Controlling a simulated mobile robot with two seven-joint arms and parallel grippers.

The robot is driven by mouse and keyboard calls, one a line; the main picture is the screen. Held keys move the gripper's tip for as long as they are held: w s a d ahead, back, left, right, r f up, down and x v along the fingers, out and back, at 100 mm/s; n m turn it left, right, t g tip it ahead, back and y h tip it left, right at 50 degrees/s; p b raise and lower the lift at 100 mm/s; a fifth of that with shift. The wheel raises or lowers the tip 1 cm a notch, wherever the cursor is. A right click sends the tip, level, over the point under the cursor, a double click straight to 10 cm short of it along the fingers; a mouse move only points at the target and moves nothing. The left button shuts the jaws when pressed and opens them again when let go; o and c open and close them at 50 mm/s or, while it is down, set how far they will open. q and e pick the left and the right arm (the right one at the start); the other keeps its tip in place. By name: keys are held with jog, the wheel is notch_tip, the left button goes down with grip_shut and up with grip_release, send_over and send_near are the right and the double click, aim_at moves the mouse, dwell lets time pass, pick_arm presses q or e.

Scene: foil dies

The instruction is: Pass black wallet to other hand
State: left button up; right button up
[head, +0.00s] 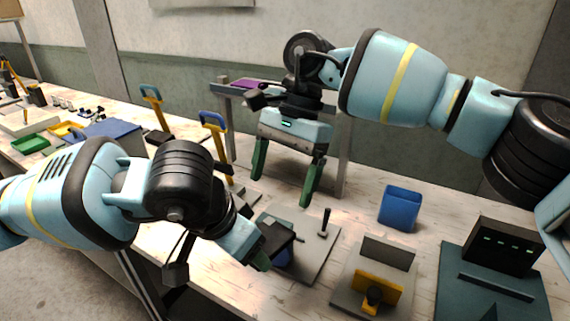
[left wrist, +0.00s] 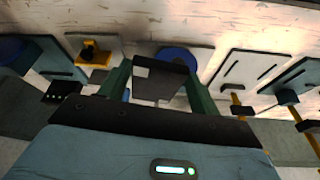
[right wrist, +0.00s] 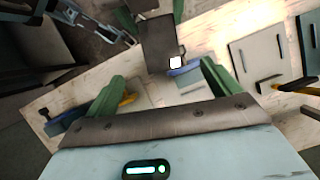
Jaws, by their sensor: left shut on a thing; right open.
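The black wallet (head: 278,236) is a flat dark rectangle held over the bench in the head view. My left gripper (head: 262,255) is shut on it, and the left wrist view shows the wallet (left wrist: 160,82) between the green fingers (left wrist: 160,78). My right gripper (head: 283,188) is open and empty, fingers pointing down, above and slightly right of the wallet. In the right wrist view the wallet (right wrist: 158,42) lies beyond the open fingers (right wrist: 160,80), apart from them, with a small white patch near its lower edge. Part of the wallet is hidden by the left gripper.
A blue bin (head: 400,208) stands right of the grippers. A grey plate with a yellow fixture (head: 378,288) and a dark press-like block (head: 496,246) are at the right front. A small upright tool (head: 324,222) stands near the wallet. Blue-and-yellow handles (head: 214,122) rise at the left.

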aim_at(269, 235)
jog(key=x, duration=0.9)
jog(key=shift+s+a+f, duration=0.1)
jog(key=shift+s+f, duration=0.05)
jog(key=shift+f, duration=0.2)
jog(key=c, duration=1.1)
pick_arm(q)
jog(key=o, duration=1.1)
jog(key=shift+c, duration=0.2)
jog(key=shift+r, duration=0.1)
jog(key=v, duration=1.1)
jog(key=shift+r, duration=0.4)
